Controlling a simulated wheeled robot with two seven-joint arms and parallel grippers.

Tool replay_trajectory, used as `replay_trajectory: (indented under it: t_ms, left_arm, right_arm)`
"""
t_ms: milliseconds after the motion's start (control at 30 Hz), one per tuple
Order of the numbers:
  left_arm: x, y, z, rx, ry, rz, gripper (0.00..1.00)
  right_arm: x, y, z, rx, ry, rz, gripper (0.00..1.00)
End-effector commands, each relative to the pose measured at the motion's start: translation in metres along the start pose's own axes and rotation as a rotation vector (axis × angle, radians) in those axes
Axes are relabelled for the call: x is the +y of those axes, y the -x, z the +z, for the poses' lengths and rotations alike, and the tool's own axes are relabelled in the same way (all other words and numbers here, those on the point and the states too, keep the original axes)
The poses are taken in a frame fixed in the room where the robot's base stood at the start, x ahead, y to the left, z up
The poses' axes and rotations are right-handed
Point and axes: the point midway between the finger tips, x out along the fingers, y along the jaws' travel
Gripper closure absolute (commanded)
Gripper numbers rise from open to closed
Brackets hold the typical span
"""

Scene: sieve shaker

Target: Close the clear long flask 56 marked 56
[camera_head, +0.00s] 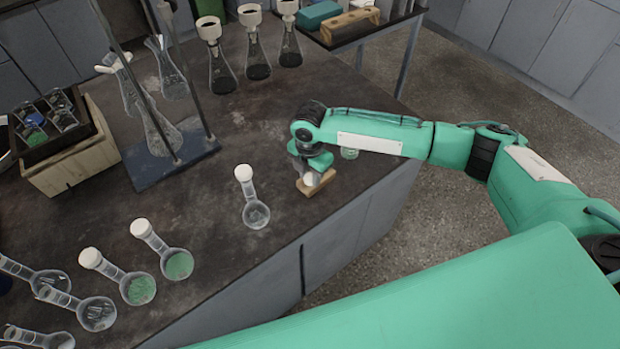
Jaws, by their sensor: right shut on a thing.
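My right gripper (311,172) points down near the table's right edge. It is shut on a small white piece (309,179), which looks like a stopper, at a small wooden block (319,185); the wrist hides much of it. No number can be read on any flask, so I cannot tell which is 56. My left gripper is not in view.
A metal stand (170,165) with glassware and a wooden crate (70,165) are at left. Several dark-filled conical flasks (258,71) stand at the back. The table's middle is clear.

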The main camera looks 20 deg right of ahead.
Motion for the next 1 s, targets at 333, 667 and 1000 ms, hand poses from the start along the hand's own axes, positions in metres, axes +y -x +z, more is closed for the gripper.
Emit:
replay_trajectory:
  t_ms: [333, 667, 1000]
  left_arm:
    - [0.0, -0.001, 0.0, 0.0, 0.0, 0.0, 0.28]
    - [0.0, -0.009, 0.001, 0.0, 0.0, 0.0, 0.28]
    - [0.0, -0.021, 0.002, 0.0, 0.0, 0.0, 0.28]
  right_arm:
    - [0.0, 0.003, 0.0, 0.0, 0.0, 0.001, 0.91]
    - [0.001, 0.051, 0.001, -0.002, 0.001, 0.005, 0.91]
    - [0.001, 0.148, 0.0, -0.001, 0.002, 0.005, 0.91]
